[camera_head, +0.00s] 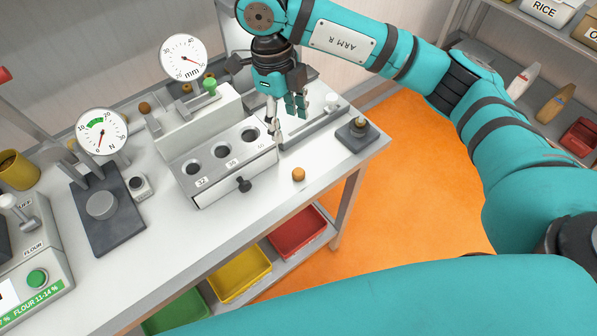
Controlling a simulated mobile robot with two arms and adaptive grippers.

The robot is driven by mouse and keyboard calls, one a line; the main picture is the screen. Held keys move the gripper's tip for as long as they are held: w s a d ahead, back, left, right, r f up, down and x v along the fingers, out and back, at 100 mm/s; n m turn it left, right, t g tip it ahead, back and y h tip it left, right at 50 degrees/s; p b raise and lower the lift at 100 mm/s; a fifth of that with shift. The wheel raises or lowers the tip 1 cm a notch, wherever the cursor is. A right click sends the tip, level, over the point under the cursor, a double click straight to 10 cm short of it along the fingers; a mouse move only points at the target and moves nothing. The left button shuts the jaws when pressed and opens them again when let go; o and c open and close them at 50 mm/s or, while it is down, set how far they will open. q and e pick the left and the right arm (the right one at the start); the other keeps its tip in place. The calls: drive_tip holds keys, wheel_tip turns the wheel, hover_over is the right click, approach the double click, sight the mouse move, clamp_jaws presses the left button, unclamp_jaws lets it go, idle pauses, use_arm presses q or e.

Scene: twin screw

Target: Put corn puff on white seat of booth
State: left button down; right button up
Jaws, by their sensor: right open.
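A small orange-brown corn puff (298,174) stands on the white bench top, near its front edge, in front of the holed block. My right gripper (288,119) points down with its fingers apart and nothing visible between them. My left gripper is not in view.
The white block (222,160) has round holes and a black knob. A dark square base with a post (356,134) stands right of the puff. An N gauge (102,131) and an mm gauge (183,58) stand left and behind. Coloured bins sit below the bench (330,160).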

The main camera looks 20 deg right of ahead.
drive_tip(key=p, duration=0.4)
hover_over(298, 171)
drive_tip(key=f, duration=0.7)
drive_tip(key=a+f, duration=0.1)
drive_tip(key=f, duration=0.3)
drive_tip(key=shift+w, duration=0.2)
drive_tip(key=f+p, duration=0.1)
drive_tip(key=f, duration=0.1)
drive_tip(key=d+f+p, duration=0.1)
drive_tip(key=f, duration=0.1)
drive_tip(key=shift+s, duration=0.2)
drive_tip(key=shift+f, duration=0.5)
drive_tip(key=c, duration=0.8)
